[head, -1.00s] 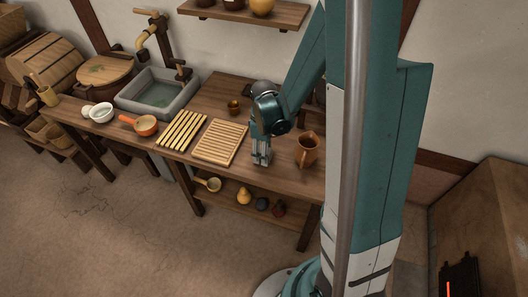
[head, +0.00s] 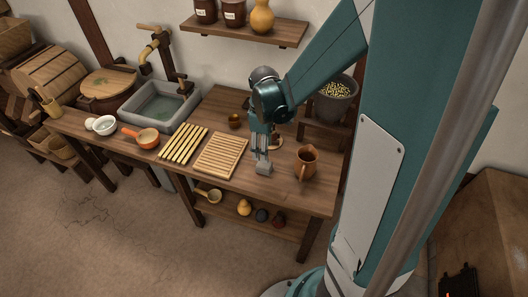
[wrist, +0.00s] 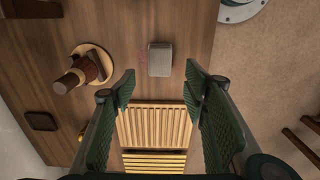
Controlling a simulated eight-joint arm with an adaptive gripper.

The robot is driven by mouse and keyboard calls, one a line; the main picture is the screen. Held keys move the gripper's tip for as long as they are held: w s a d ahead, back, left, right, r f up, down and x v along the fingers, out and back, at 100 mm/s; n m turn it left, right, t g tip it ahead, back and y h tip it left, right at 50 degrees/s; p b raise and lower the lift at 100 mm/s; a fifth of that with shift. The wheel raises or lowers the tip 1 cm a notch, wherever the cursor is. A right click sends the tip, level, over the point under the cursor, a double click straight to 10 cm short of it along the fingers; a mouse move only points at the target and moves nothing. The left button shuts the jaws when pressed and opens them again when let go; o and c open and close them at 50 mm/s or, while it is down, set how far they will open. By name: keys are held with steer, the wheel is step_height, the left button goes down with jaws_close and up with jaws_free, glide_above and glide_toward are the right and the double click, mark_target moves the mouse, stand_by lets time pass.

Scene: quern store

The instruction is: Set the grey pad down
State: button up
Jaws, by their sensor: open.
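The grey pad (head: 264,169) is a small pale block lying on the wooden table, right of the slatted wooden board and left of the brown jug. The wrist view shows its top (wrist: 160,59) beyond my fingertips. My gripper (head: 261,154) is above the pad, pointing down. In the wrist view my gripper (wrist: 159,88) has its green-padded fingers wide apart, with nothing between them. The pad is clear of both fingers.
The slatted board (head: 221,155) and yellow slats (head: 183,145) lie to the left. The brown jug (head: 307,162) stands close on the right. The table's front edge is near.

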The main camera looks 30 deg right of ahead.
steer(key=shift+r, duration=0.6)
stand_by(0.3)
steer(key=s+a+r+m+t, duration=0.3)
steer(key=s+r, duration=0.4)
steer(key=r, duration=0.3)
steer(key=s+a+r+m+t, duration=0.4)
steer(key=s+r+m, duration=0.2)
steer(key=r, duration=0.4)
steer(key=shift+s+a+r, duration=0.2)
steer(key=shift+s+a, duration=0.1)
steer(key=shift+s, duration=0.55)
stand_by(1.0)
